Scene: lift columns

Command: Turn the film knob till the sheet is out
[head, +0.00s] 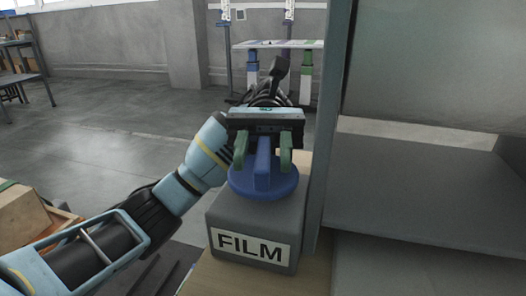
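A grey box (226,222) with a white label reading FILM stands on a light wooden surface. On its top is the film knob (243,184), a blue disc with an upright blue grip bar. My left gripper (264,158) is over the knob, its two green fingers pointing down on either side of the bar. Gaps show between the fingers and the bar, so it is open and straddles the bar without visible contact. My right gripper is not in view. I cannot make out a sheet.
A grey upright panel (334,120) stands close to the right of the box, with grey shelving (420,185) beyond it. At the back, a white-topped table (300,44) stands on blue and green columns. Wooden boxes (22,215) are at the lower left. Open floor lies behind my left arm.

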